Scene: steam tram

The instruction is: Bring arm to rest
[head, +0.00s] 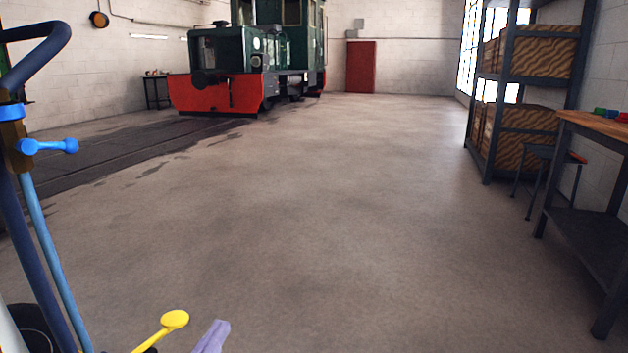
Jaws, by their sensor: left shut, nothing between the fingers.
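My left gripper (211,337) shows at the bottom edge, left of centre, as pale purple fingertips held close together. It is shut and empty, over bare floor in the picture. The rest of its arm is mostly out of view. My right gripper is not in view. A yellow lever with a round knob (174,319) shows just left of the left gripper, with a small gap between them in the picture.
A dark blue tubular frame (45,45) with a blue knob (68,146) stands close at left. A green and red locomotive (225,92) stands at the back. Shelving (487,150), a stool (540,152) and a workbench (590,127) line the right. The middle floor (330,200) is clear.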

